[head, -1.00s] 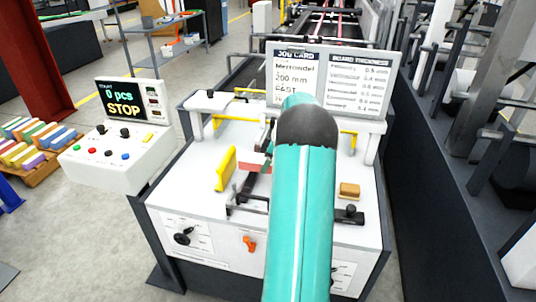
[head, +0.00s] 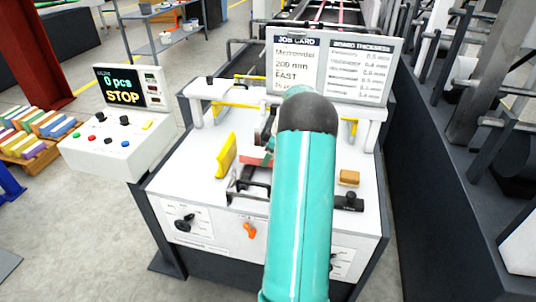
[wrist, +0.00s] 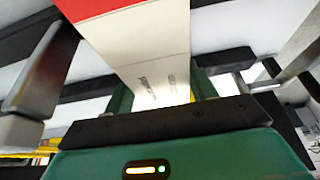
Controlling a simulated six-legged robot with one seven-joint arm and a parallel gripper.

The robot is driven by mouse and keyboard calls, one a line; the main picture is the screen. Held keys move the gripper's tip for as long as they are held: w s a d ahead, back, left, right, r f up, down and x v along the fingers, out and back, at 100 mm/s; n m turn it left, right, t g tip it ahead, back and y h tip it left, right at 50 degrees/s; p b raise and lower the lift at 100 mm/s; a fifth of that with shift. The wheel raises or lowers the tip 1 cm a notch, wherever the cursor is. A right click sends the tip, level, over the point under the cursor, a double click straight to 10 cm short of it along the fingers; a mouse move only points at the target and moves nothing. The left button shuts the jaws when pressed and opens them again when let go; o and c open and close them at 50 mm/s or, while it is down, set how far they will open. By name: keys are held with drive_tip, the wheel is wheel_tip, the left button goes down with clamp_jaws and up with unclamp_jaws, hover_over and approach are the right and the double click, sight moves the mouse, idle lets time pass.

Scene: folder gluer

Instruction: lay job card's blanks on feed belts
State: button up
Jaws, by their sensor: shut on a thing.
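In the wrist view my gripper (wrist: 162,92) is shut on a blank (wrist: 150,45), cream-white with a red band at its far end and small dark print near the fingers. In the head view my own arm hides the gripper, and only a small red edge of the blank (head: 256,161) shows left of the arm, over the feeder table (head: 190,165). I cannot tell whether it touches the belts, which are mostly hidden.
A yellow guide (head: 226,155) stands left on the table, with a tan block (head: 349,178) and a black clamp (head: 348,202) at right. The console screen (head: 124,91) reads 0 pcs STOP. Coloured stacks (head: 35,140) lie far left. Dark machinery borders the right.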

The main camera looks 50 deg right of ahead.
drive_tip(key=shift+f, duration=0.25)
drive_tip(key=o, duration=1.4)
drive_tip(key=shift+c, duration=0.2)
drive_tip(key=v, duration=1.3)
drive_tip(key=shift+s+r, duration=0.2)
drive_tip(key=shift+r, duration=0.15)
